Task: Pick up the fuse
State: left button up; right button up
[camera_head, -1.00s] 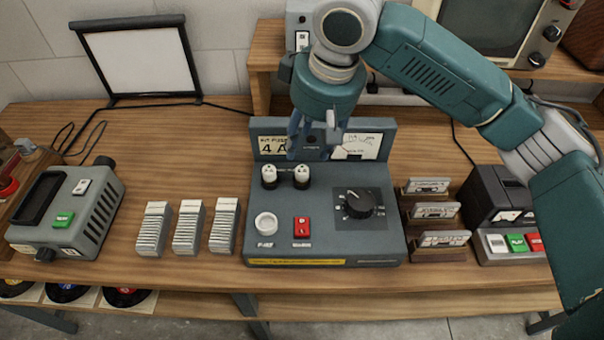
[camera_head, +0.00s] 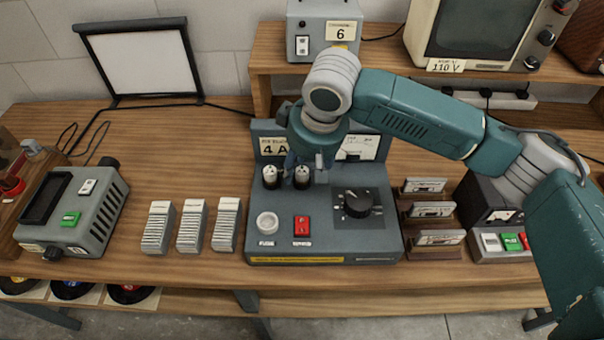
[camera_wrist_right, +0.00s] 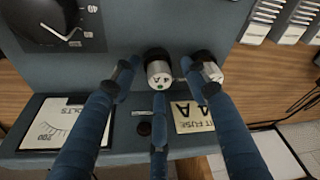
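Two small cylindrical fuses with black bases stand on a grey console (camera_head: 325,240). The right fuse (camera_head: 302,177) shows in the wrist view with a silver top marked "4 A" (camera_wrist_right: 159,74). The left fuse (camera_head: 270,177) is partly behind a finger in the wrist view (camera_wrist_right: 207,73). A plate on the console's back panel reads "4 A" (camera_head: 272,148). My right gripper (camera_head: 304,160) is above the right fuse, pointing down. Its blue fingers (camera_wrist_right: 160,84) are spread around that fuse's top, with gaps visible. My left gripper is out of view.
The console has a round FUSE socket (camera_head: 267,223), a red switch (camera_head: 302,226) and a black knob (camera_head: 357,203). Grey ribbed blocks (camera_head: 192,226) stand to its left, small cassette-like cards (camera_head: 431,213) to its right. A shelf (camera_head: 385,68) stands behind.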

grip_shut()
jog(key=shift+r, duration=0.1)
